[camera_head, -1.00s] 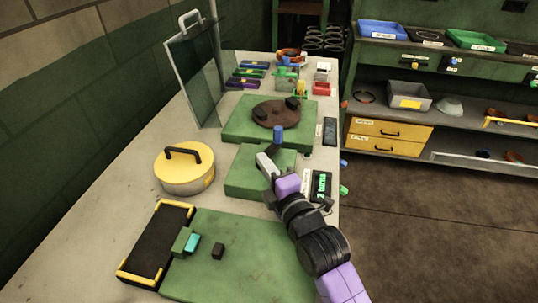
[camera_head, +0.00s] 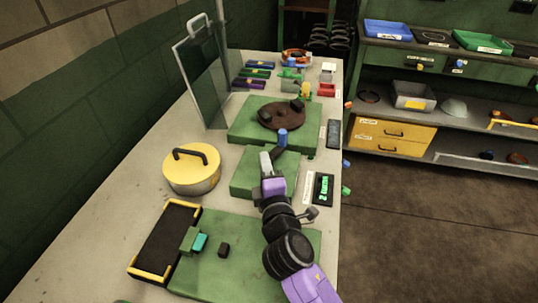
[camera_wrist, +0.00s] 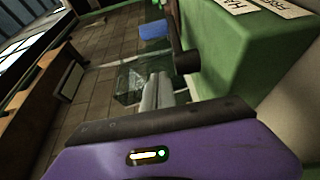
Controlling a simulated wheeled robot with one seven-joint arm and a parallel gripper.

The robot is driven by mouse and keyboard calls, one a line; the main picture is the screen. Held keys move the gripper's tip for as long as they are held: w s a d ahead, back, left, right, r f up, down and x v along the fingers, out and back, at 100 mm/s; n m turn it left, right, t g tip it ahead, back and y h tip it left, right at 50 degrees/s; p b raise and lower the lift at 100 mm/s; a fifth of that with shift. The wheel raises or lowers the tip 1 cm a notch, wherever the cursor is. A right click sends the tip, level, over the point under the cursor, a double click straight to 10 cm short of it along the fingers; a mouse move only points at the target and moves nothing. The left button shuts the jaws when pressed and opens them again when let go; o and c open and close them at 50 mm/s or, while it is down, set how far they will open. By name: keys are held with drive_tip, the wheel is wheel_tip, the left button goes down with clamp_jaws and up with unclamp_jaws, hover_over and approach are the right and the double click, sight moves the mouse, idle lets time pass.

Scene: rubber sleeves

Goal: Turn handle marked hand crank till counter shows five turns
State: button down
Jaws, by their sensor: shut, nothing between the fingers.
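The hand crank sits on a green block (camera_head: 245,181) in the middle of the bench. Its dark arm points away from me and ends in an upright blue knob (camera_head: 282,136). The counter (camera_head: 324,188), right of the block, shows green text that seems to read 2 turns. My gripper (camera_head: 266,161) is shut and empty over the block, close to the crank arm on the near side of the knob; I cannot tell whether they touch. In the wrist view, the closed fingers (camera_wrist: 158,92) are beside a dark cylindrical part (camera_wrist: 187,62) and the green block's labelled side (camera_wrist: 232,50).
Behind the crank is a green base (camera_head: 246,127) with a brown disc (camera_head: 281,116). A yellow lidded pot (camera_head: 191,173) stands left. A glass panel (camera_head: 203,85) stands at back left. A black tray with yellow edges (camera_head: 163,243) and another green board (camera_head: 230,268) lie nearer.

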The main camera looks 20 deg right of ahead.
sight(274, 150)
drive_tip(key=p+x, duration=0.1)
drive_tip(key=x, duration=0.7)
drive_tip(key=shift+w+d+r, duration=0.1)
drive_tip(key=shift+w+d, duration=0.1)
drive_tip(key=shift+w, duration=0.15)
drive_tip(key=shift+s+d+p, duration=0.7)
drive_tip(key=shift+s+d, duration=0.05)
drive_tip(key=shift+d, duration=0.15)
drive_tip(key=shift+s+d+p, duration=0.3)
drive_tip(key=shift+s+d, duration=0.1)
drive_tip(key=shift+d, duration=0.25)
